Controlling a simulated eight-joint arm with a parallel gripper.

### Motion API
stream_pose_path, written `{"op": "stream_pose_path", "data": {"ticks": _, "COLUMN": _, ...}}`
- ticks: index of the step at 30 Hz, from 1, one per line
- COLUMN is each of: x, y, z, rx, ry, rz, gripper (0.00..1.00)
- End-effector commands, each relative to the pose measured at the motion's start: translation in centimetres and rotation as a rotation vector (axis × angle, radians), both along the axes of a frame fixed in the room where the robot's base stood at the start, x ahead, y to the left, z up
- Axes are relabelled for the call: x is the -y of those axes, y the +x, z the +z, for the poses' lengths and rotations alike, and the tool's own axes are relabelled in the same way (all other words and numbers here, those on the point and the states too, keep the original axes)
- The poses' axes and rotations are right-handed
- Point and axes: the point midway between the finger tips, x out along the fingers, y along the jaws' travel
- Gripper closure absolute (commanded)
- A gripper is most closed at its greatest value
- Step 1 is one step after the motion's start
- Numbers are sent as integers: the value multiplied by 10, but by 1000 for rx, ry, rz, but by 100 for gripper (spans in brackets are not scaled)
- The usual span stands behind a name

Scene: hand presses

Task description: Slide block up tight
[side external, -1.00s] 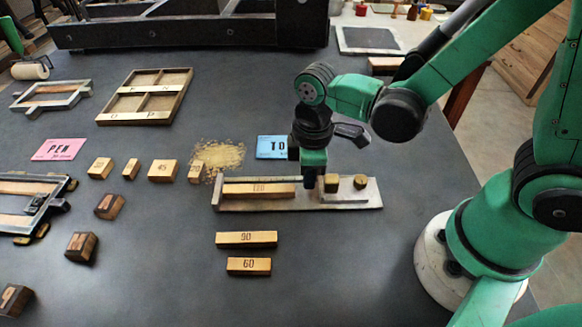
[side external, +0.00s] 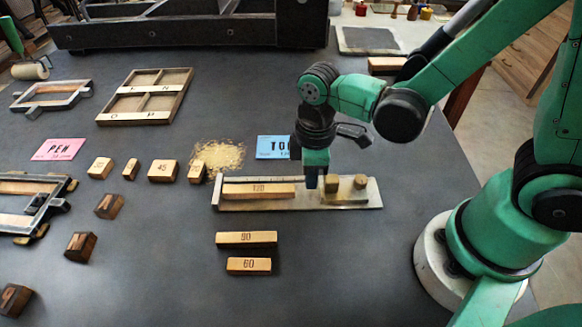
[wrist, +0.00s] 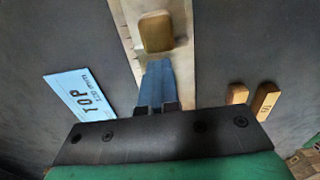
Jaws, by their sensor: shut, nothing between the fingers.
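A long metal composing stick (side external: 300,205) lies on the dark table. A long wooden bar marked with a number (side external: 258,190) lies in its left part. On the stick's right part stand a small wooden block (side external: 331,183) and a round knob (side external: 361,181). My gripper (side external: 311,184) is shut and empty, pointing down over the stick, between the long bar and the small block. In the wrist view, its joined fingers (wrist: 158,68) are just below a wooden block (wrist: 157,32). I cannot tell whether they touch it.
A blue card (side external: 273,147) lies behind the stick. Wooden bars marked 90 (side external: 246,239) and 60 (side external: 249,266) lie in front. Several small blocks, a pink card (side external: 59,149) and a wooden tray (side external: 146,97) are to the left. The table's front right is clear.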

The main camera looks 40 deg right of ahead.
Motion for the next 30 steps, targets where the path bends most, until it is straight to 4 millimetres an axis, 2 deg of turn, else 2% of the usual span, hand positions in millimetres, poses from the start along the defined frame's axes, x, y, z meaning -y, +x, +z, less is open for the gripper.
{"op": "stream_pose_path", "data": {"ticks": 15, "x": 25, "y": -22, "z": 0, "rx": -1, "ry": -1, "rz": -2, "gripper": 100}}
{"op": "stream_pose_path", "data": {"ticks": 30, "x": 26, "y": -23, "z": 0, "rx": -1, "ry": -1, "rz": 0, "gripper": 100}}
